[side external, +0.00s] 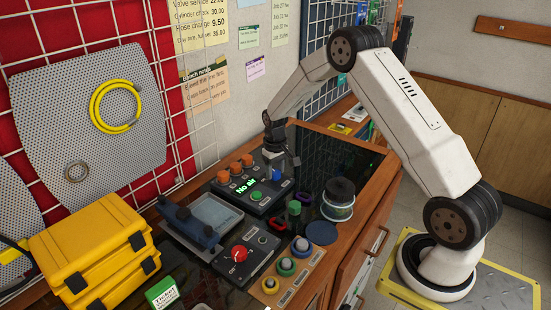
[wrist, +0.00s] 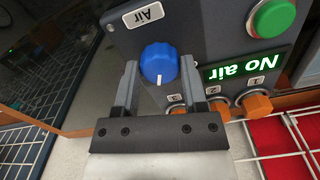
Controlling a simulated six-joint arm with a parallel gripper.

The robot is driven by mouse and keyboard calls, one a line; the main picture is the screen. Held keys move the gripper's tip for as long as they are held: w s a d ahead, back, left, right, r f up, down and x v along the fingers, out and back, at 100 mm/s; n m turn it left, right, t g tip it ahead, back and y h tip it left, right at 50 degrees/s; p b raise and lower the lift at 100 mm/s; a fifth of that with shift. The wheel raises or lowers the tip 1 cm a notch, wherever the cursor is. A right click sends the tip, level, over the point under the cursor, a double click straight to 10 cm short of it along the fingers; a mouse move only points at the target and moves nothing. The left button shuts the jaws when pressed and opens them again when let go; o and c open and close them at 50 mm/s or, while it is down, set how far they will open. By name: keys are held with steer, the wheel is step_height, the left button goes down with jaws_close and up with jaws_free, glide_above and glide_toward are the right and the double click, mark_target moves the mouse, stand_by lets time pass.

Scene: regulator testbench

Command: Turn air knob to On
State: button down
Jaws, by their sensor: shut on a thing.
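The air knob (wrist: 159,62) is blue and ridged, with a white pointer line directed toward my gripper's palm. It sits on a dark panel (wrist: 205,50) beside a label reading "Air" (wrist: 148,15), upside down in the wrist view. My gripper (wrist: 159,72) is shut on the knob, one finger on each side. In the side view my gripper (side external: 275,160) points down over the panel, and a little blue of the knob (side external: 277,177) shows below it. The panel's display (wrist: 243,66) reads "No air" in green. On/Off marks around the knob are not visible.
Orange knobs (side external: 235,168) stand in a row beside my gripper, and a green button (side external: 255,196) is on the same panel. A wire grid wall stands behind.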

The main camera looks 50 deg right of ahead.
mark_target(275, 172)
steer(key=m, duration=0.4)
stand_by(0.5)
steer(key=shift+c, duration=0.7)
jaws_free()
steer(key=shift+r, duration=0.1)
steer(key=shift+r, duration=3.8)
